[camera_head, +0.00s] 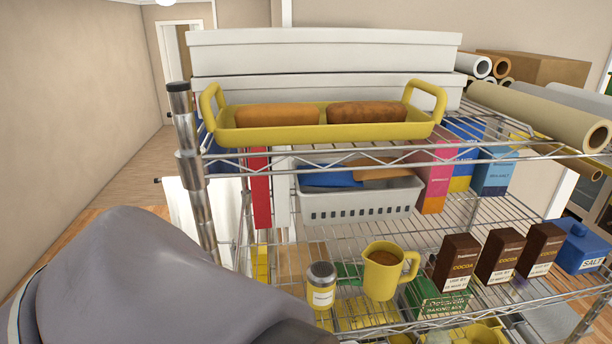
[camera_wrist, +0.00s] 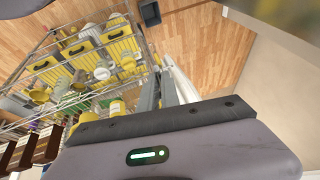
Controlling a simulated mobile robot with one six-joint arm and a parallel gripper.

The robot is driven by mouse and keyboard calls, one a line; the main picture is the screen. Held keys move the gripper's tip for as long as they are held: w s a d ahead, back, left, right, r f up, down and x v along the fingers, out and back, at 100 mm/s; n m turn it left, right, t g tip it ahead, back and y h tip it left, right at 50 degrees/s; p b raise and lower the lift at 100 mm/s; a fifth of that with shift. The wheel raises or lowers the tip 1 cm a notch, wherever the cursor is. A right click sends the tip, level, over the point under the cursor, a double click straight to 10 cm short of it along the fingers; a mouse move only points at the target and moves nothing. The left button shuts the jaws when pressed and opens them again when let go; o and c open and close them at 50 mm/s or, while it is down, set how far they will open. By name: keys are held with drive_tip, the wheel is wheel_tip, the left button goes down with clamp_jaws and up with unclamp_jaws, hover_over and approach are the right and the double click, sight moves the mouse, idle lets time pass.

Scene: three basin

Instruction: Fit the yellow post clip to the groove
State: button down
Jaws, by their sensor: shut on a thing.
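The chrome shelf post (camera_head: 184,125) stands upright at the front left corner of the wire rack in the head view. I cannot make out the groove. My gripper shows in the wrist view with two narrow grey fingers (camera_wrist: 160,92) close together, pointing away from its body toward the rack's side. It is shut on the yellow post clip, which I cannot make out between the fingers. In the head view, my grey arm covers the lower left and hides my gripper.
A yellow tray (camera_head: 337,133) with two loaves sits on the top shelf beside the post. Below are a white basket (camera_head: 358,203), a yellow jug (camera_head: 380,277), a jar (camera_head: 321,287) and cocoa boxes (camera_head: 457,262).

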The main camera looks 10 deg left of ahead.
drive_tip(key=shift+w+a, duration=0.2)
drive_tip(key=shift+w, duration=0.7)
drive_tip(key=shift+w+a, duration=0.2)
drive_tip(key=shift+w, duration=0.75)
drive_tip(key=shift+w+a, duration=0.2)
drive_tip(key=shift+w, duration=0.7)
drive_tip(key=shift+w, duration=0.1)
idle(0.9)
drive_tip(key=shift+w+a, duration=0.2)
drive_tip(key=shift+w, duration=0.5)
drive_tip(key=shift+w+a, duration=0.2)
drive_tip(key=shift+w, duration=0.5)
drive_tip(key=c, duration=1.5)
unclamp_jaws()
drive_tip(key=p+v, duration=0.7)
drive_tip(key=v, duration=0.5)
drive_tip(key=shift+d, duration=0.15)
